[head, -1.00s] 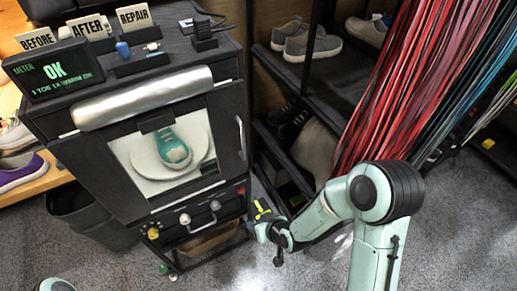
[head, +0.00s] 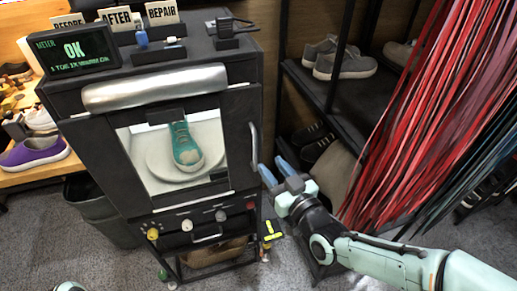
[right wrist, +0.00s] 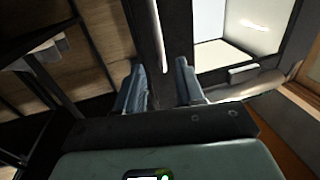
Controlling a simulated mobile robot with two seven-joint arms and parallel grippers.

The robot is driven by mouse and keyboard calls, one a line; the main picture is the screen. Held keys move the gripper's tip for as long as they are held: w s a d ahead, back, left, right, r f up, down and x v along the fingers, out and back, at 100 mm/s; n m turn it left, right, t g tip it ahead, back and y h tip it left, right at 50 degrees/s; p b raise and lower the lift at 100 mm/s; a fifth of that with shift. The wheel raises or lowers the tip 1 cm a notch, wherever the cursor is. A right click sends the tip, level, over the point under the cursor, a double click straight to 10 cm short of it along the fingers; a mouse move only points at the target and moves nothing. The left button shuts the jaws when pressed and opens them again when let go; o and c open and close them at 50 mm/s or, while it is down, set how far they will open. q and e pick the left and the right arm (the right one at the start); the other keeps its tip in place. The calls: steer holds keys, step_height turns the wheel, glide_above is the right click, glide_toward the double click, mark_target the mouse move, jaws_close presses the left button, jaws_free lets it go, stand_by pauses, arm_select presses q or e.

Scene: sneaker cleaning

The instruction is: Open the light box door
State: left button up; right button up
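The light box (head: 175,140) is a dark cabinet with a window in its front door, and the door looks shut. A teal sneaker (head: 186,147) shows inside on a white round stand. The upright metal door handle (head: 253,148) is on the door's right edge; it also shows in the right wrist view (right wrist: 158,38). My right gripper (head: 272,164) is open, with blue fingers pointing toward the handle from the right. In the right wrist view the handle lies ahead, in line with the gap between the fingers (right wrist: 160,80). It looks ungripped. My left gripper is out of view.
A shelf rack (head: 335,85) with grey shoes (head: 340,62) stands right of the box, with red hanging laces (head: 420,110) further right. A dark bin (head: 95,212) stands at left. A meter (head: 75,50) sits on top. Grey floor is open in front.

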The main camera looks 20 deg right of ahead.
mark_target(256, 147)
steer(key=x, duration=0.8)
jaws_close()
